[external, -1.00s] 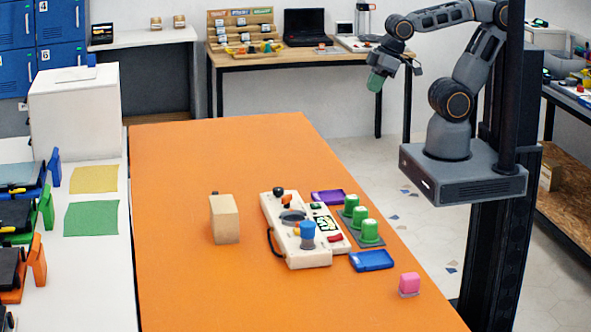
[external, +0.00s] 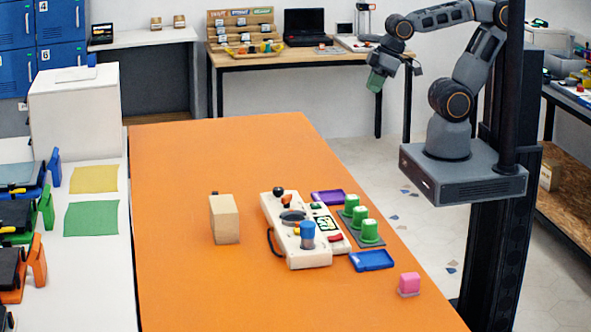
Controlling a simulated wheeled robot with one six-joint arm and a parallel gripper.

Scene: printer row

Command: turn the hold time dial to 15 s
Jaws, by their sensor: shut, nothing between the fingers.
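A cream-coloured device (external: 308,260) lies on the orange table. On it are a blue cylindrical knob (external: 308,229), a dark round part (external: 292,217), a black ball lever (external: 278,191), a small screen (external: 326,223) and a red button (external: 334,238). I cannot tell which part is the hold time dial, and no markings are readable. My gripper (external: 374,83) is in the air behind and to the right of the device, well apart from it. It is shut and empty, pointing down.
Several green-capped pieces (external: 369,230) stand right of the device, with a purple tray (external: 328,196) and a blue tray (external: 372,260). A beige block (external: 224,219) stands left. A pink piece (external: 409,284) is near the right edge. The orange table's (external: 200,150) back half is clear.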

